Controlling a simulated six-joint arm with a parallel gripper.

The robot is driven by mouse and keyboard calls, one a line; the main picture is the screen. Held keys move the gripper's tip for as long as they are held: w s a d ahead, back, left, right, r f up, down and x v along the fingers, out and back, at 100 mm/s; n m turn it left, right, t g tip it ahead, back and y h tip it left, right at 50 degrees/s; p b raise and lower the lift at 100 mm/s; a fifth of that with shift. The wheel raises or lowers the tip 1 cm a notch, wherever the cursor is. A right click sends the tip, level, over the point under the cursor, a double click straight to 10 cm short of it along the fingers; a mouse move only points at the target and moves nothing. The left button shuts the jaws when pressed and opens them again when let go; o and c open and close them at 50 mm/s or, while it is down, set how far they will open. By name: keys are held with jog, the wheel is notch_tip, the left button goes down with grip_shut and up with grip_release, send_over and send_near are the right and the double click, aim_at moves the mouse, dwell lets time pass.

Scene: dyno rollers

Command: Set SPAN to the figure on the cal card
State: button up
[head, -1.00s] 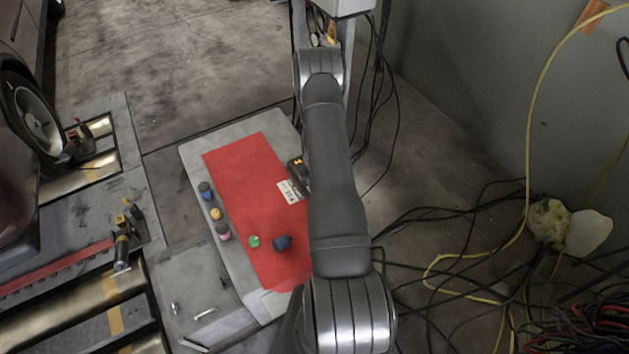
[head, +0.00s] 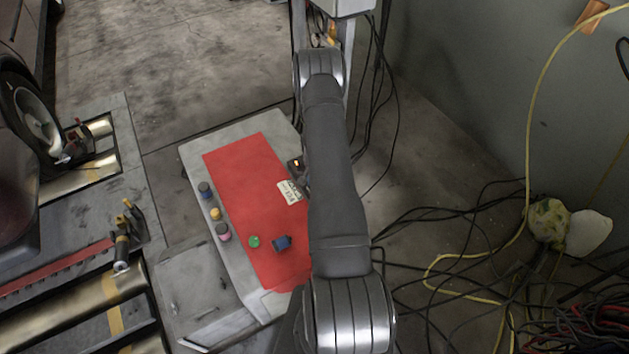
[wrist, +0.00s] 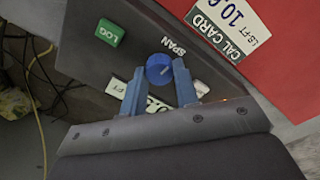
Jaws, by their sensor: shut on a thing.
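The blue SPAN knob (wrist: 153,65) sits on a dark box (wrist: 140,38) in the wrist view, with the word SPAN beside it. My gripper (wrist: 158,73) has its two blue fingers on either side of the knob, shut on it. A pale display (wrist: 153,105) lies between the fingers, partly covered, and its figure is not readable. In the head view the card (head: 290,193) lies on the red mat; my arm hides the gripper and knob.
A green LOG button (wrist: 110,32) is on the same box. The red mat (head: 245,170) covers much of the grey table (head: 193,160). Several small jars, including a yellow one (head: 215,214), stand at left. A dark blue jar (head: 283,243) is near my arm. Cables (head: 440,255) lie at right.

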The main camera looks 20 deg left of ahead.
jog(key=o, duration=1)
jog(key=shift+r, duration=0.1)
jog(key=r, duration=1.7)
jog(key=shift+a+r, duration=0.15)
jog(key=shift+a, duration=0.15)
jog(key=f, duration=1.7)
jog(key=shift+d+f, duration=0.25)
jog(key=shift+d, duration=0.05)
jog(key=shift+r, duration=0.1)
